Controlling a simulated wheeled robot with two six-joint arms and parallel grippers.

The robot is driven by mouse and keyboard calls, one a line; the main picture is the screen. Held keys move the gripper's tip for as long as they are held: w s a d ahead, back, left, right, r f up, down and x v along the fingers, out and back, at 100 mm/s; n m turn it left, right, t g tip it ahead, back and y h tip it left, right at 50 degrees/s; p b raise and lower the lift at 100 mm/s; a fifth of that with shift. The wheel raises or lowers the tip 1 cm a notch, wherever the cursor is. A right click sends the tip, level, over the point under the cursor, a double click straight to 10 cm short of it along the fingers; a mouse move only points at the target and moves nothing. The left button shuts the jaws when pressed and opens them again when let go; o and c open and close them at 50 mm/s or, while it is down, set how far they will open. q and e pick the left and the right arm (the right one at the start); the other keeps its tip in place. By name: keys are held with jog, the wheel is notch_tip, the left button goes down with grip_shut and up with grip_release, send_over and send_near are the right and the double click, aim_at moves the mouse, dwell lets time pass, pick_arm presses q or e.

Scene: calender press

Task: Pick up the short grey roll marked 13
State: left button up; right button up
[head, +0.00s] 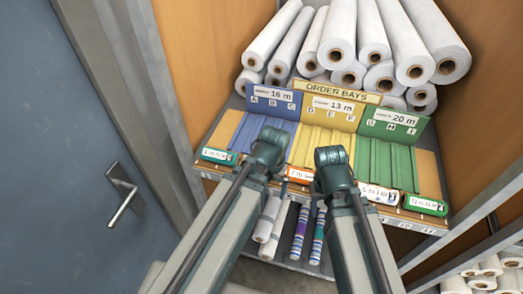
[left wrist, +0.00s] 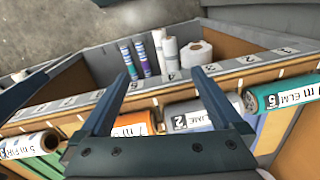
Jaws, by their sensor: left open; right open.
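No number 13 can be read on any roll. Two pale grey rolls, (head: 267,219) and (head: 280,229), stand in the lower bin in the head view. In the left wrist view, pale rolls (left wrist: 171,54) stand there beside a wider white roll (left wrist: 195,54). My left gripper (head: 268,150) is over the order shelf; in the left wrist view its jaws (left wrist: 160,72) are open and empty, with the bin beyond them.
Purple and blue striped rolls (head: 300,232) share the bin. Labelled rolls lie along the shelf front, including an orange-labelled one (head: 299,175) and a green one (head: 425,204). The order bays board (head: 330,97) and stacked white rolls (head: 340,40) stand behind. A blue door (head: 70,150) is left.

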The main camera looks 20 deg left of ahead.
pick_arm(q)
jog(key=w+a+r+m+p, duration=0.1)
jog(key=w+a+r+p, duration=0.15)
jog(key=r+p, duration=0.2)
jog(key=w+a+r+m+p, duration=0.1)
jog(key=w+a+r+p, duration=0.15)
jog(key=r, duration=0.35)
jog(key=w+m, duration=0.6)
jog(key=m, duration=0.8)
jog(key=shift+d+f+h+p, duration=0.15)
jog(key=shift+d+h+p, duration=0.15)
jog(key=shift+p, duration=0.1)
pick_arm(e)
notch_tip(320, 180, up, 10)
pick_arm(q)
jog(key=shift+f, duration=0.1)
notch_tip(320, 180, down, 9)
jog(key=b, duration=0.8)
jog(key=shift+a+r+b, duration=0.1)
jog(key=shift+r+b, duration=0.1)
jog(key=shift+b, duration=0.15)
pick_arm(e)
notch_tip(320, 180, down, 8)
jog(key=shift+f, duration=0.25)
